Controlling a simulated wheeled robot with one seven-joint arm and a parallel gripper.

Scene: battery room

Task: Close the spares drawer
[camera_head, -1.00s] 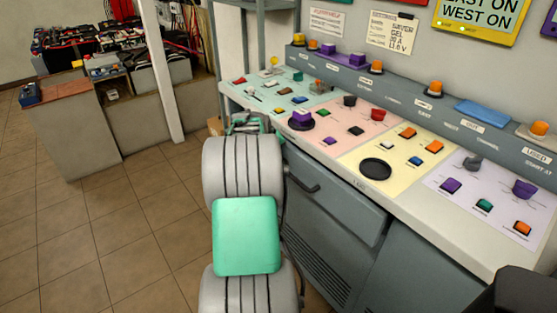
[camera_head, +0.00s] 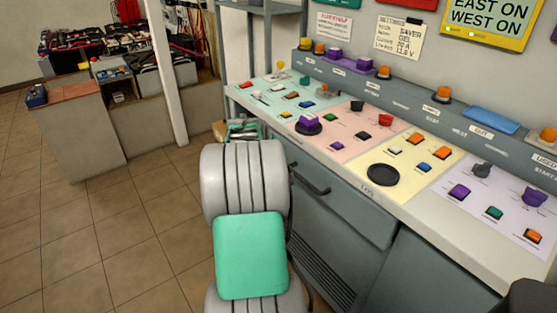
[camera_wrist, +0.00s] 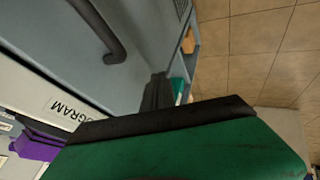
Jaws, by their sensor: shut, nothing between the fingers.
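A grey drawer front (camera_head: 340,200) with a dark bar handle (camera_head: 310,180) sits under the control counter, right of my arm. I see no drawer label, and cannot tell if a small gap stands behind the front. In the wrist view the handle (camera_wrist: 100,30) and grey front (camera_wrist: 60,45) fill the upper left. My gripper (camera_wrist: 157,92) shows there as dark fingers past a green, black-edged part of my arm. It is shut and empty, beside the grey front and apart from the handle. In the head view my arm hides the gripper.
The counter (camera_head: 345,175) above carries buttons and knobs, including a purple block (camera_wrist: 38,145). A grey rack (camera_head: 262,8) with teal and boxed items at its foot stands behind my arm. A low bench (camera_head: 85,140) stands at left. Tiled floor between is clear.

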